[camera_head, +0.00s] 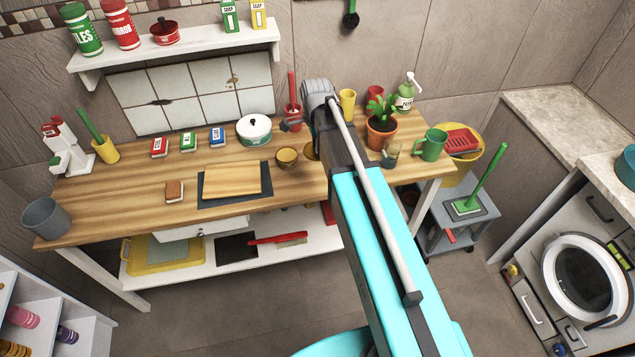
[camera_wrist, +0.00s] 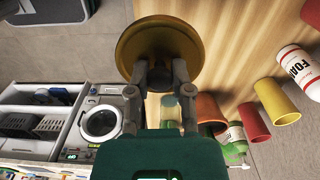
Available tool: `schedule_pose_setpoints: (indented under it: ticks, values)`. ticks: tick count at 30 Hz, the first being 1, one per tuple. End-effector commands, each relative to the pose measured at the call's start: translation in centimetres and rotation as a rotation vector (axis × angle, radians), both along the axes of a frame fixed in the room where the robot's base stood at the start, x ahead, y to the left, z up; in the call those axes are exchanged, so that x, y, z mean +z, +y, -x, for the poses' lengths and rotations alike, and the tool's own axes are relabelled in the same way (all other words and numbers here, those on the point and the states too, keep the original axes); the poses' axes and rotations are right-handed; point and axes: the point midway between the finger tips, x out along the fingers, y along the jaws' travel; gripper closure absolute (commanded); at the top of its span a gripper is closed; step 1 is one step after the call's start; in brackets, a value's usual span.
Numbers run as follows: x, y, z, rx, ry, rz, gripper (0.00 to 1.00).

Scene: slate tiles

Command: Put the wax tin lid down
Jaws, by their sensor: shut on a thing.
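The wax tin lid (camera_wrist: 160,36) is a round, brown-gold disc. In the wrist view it sits between the two fingers of my gripper (camera_wrist: 161,76), which are shut on its near edge. In the head view only a sliver of the lid (camera_head: 311,150) shows beside my arm, over the wooden bench. The brown-gold wax tin (camera_head: 287,159) stands on the bench just left of it. My arm hides most of the gripper and lid there, so I cannot tell whether the lid touches the bench.
A dark mat with a wooden board (camera_head: 232,180) lies left of the tin. A white pot (camera_head: 254,131) stands behind it. A potted plant (camera_head: 381,130) and a green mug (camera_head: 432,145) stand on the right. Bare wood shows in front of the tin.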

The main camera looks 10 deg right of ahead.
Motion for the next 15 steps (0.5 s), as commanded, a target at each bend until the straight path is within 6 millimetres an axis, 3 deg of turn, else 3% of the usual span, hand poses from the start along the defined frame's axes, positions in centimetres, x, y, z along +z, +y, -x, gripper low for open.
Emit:
schedule_pose_setpoints:
  ticks: [5, 15]
  values:
    - [-0.5, 0.2, 1.8, -0.007, 0.000, 0.000, 0.97]
    - [-2.5, 1.0, 9.1, -0.042, 0.000, 0.000, 0.97]
